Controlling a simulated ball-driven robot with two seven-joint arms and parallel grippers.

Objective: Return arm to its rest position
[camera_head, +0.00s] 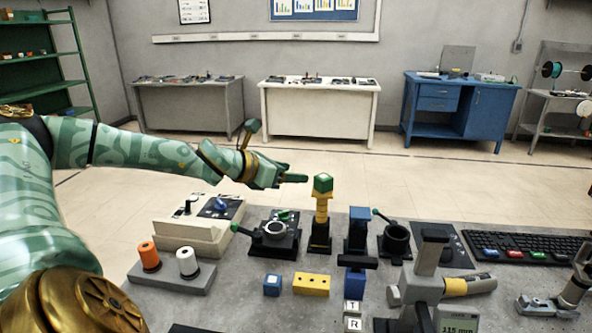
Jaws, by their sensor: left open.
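My left arm, green with gold joints, reaches in from the left above the table (225,285). My left gripper (284,176) is open and looks empty, pointing right. Its fingertips appear just left of the green-topped yellow post (322,205), which stands upright in a black base. I cannot tell how far apart they are in depth. My right gripper is not in view.
Near the gripper are a beige control box (190,235), a black clamp with a ring (274,231), a blue post (357,230) and orange and white spools (148,255). A blue cube (272,285) and yellow block (311,285) lie in front. A keyboard (530,248) lies right.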

